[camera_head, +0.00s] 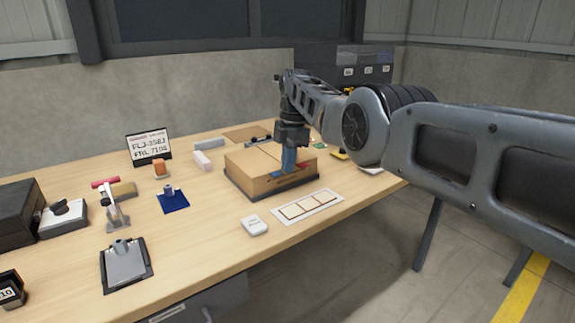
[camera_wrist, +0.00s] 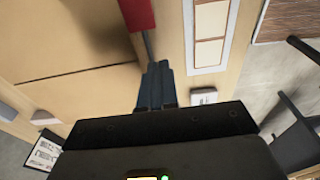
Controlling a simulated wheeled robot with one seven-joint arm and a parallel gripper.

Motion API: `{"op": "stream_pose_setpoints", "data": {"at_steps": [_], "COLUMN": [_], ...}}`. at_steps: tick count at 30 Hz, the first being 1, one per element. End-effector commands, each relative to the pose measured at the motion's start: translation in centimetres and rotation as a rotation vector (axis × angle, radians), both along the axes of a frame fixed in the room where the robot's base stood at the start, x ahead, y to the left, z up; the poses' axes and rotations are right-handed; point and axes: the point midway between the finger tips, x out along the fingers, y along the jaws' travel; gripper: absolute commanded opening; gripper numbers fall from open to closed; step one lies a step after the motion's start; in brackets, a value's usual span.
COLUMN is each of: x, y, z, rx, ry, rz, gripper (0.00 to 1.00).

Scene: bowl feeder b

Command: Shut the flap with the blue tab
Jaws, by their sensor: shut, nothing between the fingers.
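A cardboard box (camera_head: 262,187) sits on the wooden table, and its top flaps look flat or nearly flat. In the wrist view a dark seam runs between two flaps (camera_wrist: 60,35). A small blue patch (camera_head: 303,165), perhaps the blue tab, is just right of my fingers. My gripper (camera_head: 288,171) is shut and empty, pointing down at the box's near edge. Its closed fingers show in the wrist view (camera_wrist: 155,72). Whether they touch the box I cannot tell.
A white card with outlined rectangles (camera_head: 307,207) lies in front of the box, beside a small white block (camera_head: 254,226). A blue plate with a peg (camera_head: 173,200), a toggle clamp (camera_head: 115,210) and a sign (camera_head: 149,147) stand to the left. Dark bins (camera_head: 350,70) stand behind.

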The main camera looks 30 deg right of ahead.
Motion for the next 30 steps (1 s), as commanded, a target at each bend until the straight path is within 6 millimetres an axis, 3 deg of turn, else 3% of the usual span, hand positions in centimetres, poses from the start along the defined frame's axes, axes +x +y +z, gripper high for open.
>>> {"op": "stream_pose_setpoints", "data": {"at_steps": [14,30], "x": [-0.1,-0.1], "y": [-0.1,0.0], "z": [-0.1,1.6], "rx": [-0.001,-0.001], "ry": [0.002,0.001], "rz": [-0.001,-0.001], "gripper": [0.00,0.00]}}
